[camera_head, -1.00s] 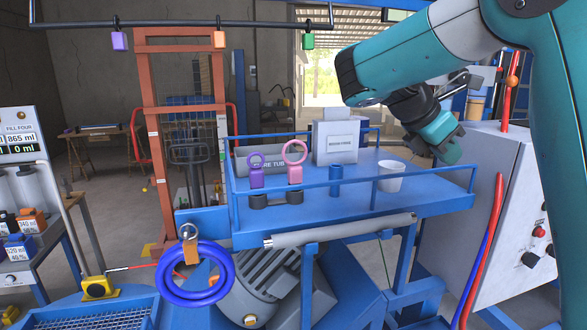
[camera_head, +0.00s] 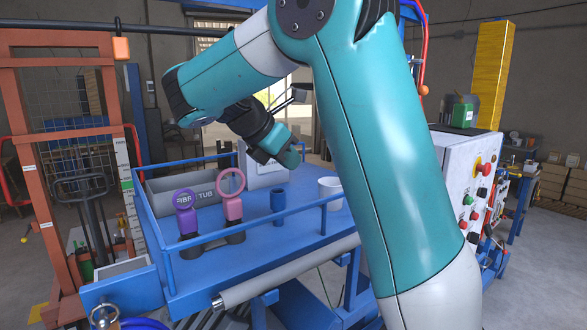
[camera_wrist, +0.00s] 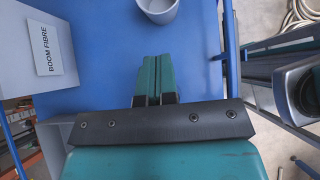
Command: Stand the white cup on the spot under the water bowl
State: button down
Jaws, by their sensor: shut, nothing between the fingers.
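The white cup (camera_head: 329,191) stands upright on the blue table (camera_head: 290,226), near its right end and partly close to my arm in the head view. In the wrist view the cup (camera_wrist: 157,8) shows at the top edge, cut off by the frame, beyond my fingers. My gripper (camera_head: 292,157) is above the table, up and left of the cup in the head view. Its two green fingers (camera_wrist: 155,75) are together and empty in the wrist view. I cannot make out the water bowl or the spot under it.
A purple ring-topped holder (camera_head: 186,214), a pink one (camera_head: 232,206) and a blue cylinder (camera_head: 278,205) stand left of the cup. A box labelled BOOM FIBRE (camera_wrist: 45,50) is close by. A blue rail (camera_head: 250,220) edges the table. A control cabinet (camera_head: 462,185) stands right.

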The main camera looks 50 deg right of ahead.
aim_at(321, 188)
jog(key=x, duration=0.9)
jog(key=shift+d, duration=0.1)
jog(key=shift+d, duration=0.1)
